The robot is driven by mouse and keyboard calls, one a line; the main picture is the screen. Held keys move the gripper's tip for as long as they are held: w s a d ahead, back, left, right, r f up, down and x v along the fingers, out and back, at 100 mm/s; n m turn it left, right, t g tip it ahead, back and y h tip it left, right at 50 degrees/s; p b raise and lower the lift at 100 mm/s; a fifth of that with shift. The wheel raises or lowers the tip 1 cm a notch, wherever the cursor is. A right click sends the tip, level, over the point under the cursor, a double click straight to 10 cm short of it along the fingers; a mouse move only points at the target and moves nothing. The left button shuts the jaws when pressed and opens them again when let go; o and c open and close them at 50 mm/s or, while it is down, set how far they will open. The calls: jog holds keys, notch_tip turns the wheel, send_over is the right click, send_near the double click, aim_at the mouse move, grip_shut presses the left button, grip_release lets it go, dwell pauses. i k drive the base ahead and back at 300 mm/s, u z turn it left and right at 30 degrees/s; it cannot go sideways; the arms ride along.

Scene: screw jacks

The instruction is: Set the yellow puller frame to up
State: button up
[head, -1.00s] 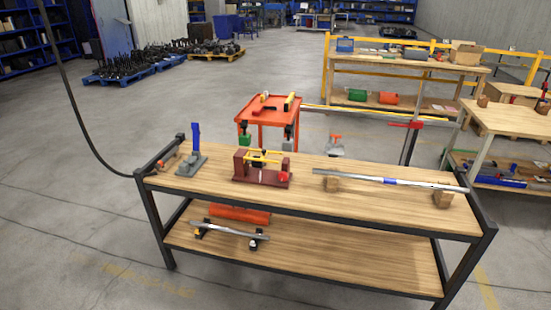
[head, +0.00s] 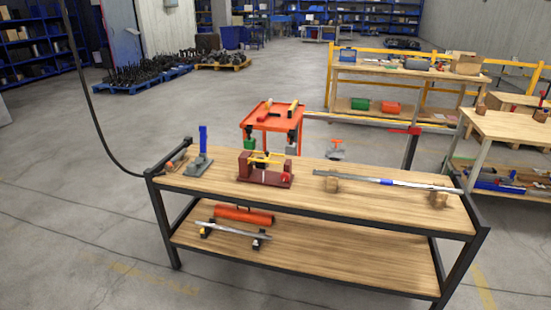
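The yellow puller frame (head: 265,156) sits on a dark red fixture (head: 268,178) in the middle of the workbench top. The frame looks low and roughly level across the fixture's two uprights, with a small dark part above it. It is too small to tell its exact angle. My gripper is not in view.
The workbench (head: 395,205) has a wooden top and a lower shelf. A grey tool with a blue handle (head: 202,150) stands left of the fixture. A silver bar (head: 390,182) rests on wooden blocks at right. An orange cart (head: 272,118) stands behind. The floor in front is clear.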

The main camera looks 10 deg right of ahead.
aim_at(267, 154)
jog(key=u, duration=0.15)
jog(key=i, duration=0.95)
jog(key=z, duration=0.9)
jog(key=k, duration=0.15)
jog(key=u, duration=2.7)
